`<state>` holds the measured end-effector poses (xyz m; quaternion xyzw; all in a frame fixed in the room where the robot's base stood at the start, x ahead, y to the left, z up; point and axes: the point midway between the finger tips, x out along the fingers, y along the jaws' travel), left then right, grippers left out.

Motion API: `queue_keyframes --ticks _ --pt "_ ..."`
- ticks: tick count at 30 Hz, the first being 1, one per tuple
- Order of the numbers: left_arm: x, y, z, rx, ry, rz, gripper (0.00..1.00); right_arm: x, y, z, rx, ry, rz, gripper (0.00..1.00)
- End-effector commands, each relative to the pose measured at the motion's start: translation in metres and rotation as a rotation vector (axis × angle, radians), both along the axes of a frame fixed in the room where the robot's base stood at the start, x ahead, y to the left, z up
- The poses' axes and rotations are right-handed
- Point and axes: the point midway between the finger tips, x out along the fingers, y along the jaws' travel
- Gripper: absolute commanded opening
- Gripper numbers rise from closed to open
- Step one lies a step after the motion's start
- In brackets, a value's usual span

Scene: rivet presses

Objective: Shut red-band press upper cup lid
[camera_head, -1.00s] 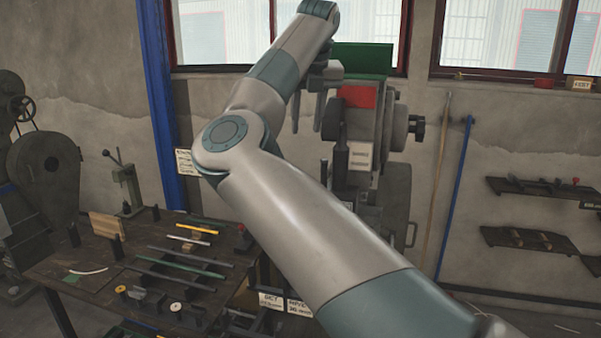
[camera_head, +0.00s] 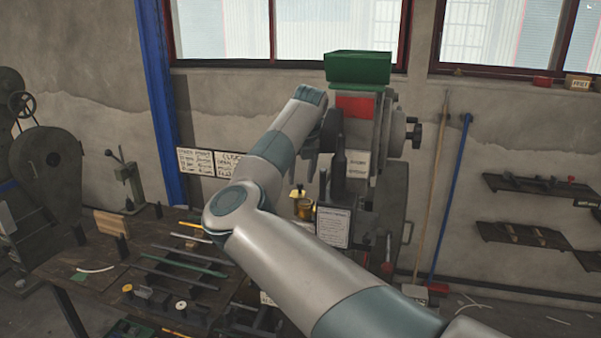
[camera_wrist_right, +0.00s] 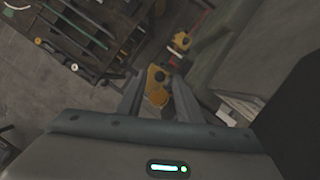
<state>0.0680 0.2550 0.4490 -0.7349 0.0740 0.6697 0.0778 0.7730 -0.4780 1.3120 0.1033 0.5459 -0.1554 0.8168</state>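The red-band press (camera_head: 355,105) stands at the centre of the head view, with a red band under a green top box. Two small yellow parts show beside it in the head view: an upper one (camera_head: 297,191) and a cup-like one (camera_head: 303,209). In the right wrist view, yellow parts (camera_wrist_right: 157,76) lie beyond and between the fingertips of my right gripper (camera_wrist_right: 158,84). Its fingers are apart, with nothing clearly held. I cannot tell contact or the exact lid angle. In the head view my right forearm hides part of this area. My left gripper is out of view.
A workbench (camera_head: 110,262) with rods and small parts lies to the left. Another yellow part (camera_wrist_right: 183,40) shows farther off in the wrist view. A framed sign (camera_head: 334,226) stands by the press front. Wall shelves (camera_head: 540,187) hang at right.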

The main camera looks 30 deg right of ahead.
Motion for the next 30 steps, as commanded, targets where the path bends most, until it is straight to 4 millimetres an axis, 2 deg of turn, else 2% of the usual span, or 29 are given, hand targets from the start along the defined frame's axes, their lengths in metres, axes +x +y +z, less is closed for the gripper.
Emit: queue_keyframes --ticks 1,7,17,21,30 --pt "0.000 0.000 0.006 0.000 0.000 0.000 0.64 0.002 -0.001 -0.003 0.001 0.003 0.000 0.33" --pt "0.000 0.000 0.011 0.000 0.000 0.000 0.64 0.006 -0.002 -0.017 0.002 0.002 0.000 0.33" --pt "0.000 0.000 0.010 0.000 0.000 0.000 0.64 0.007 -0.003 -0.019 0.001 0.000 -0.001 0.33" --pt "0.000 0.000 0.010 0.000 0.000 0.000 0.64 0.007 -0.003 -0.019 0.001 0.000 -0.001 0.00" --pt "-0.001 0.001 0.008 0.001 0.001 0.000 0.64 0.007 -0.003 -0.019 0.000 0.000 -0.009 0.00"
